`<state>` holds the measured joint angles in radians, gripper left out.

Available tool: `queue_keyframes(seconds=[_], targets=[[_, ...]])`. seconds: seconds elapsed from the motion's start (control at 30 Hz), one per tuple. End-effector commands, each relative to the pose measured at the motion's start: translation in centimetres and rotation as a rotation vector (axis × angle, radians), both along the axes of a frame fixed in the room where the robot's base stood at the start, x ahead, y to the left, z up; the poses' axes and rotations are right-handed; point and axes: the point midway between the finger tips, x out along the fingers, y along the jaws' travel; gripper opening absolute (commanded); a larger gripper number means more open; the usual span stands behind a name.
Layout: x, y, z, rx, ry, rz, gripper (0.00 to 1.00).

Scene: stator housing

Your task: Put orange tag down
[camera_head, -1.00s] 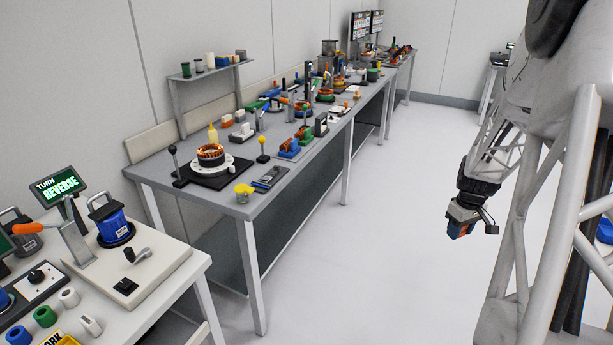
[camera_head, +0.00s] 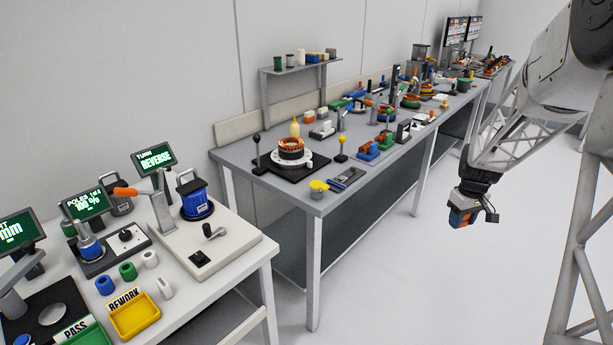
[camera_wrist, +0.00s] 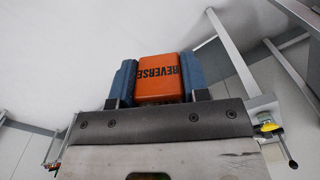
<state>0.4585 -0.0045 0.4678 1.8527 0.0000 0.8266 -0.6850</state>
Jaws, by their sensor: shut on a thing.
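The orange tag (camera_wrist: 158,76) is marked "REVERSE" and sits between the two blue fingers of my gripper (camera_wrist: 160,84) in the wrist view. My gripper is shut on it. In the head view my gripper (camera_head: 463,218) hangs over open floor, right of the workbenches, with a bit of orange showing between its fingers. The tag touches no bench.
The near bench (camera_head: 232,267) holds a yellow REWORK tray (camera_head: 135,318), a green PASS tray (camera_head: 92,335), a blue stator housing (camera_head: 196,200) and a screen reading "TURN REVERSE" (camera_head: 153,159). A grey bench (camera_head: 300,196) behind carries many parts. The floor between is clear.

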Motion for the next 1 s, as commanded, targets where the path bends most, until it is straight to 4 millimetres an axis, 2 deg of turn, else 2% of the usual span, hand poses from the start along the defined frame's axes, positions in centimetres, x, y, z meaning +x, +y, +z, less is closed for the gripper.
queue_keyframes(seconds=[0.4,1.0], targets=[[5.2,8.7,1.4,0.000,-0.002,0.084,0.15],[10.3,22.5,3.1,-0.001,0.000,0.199,0.15]])
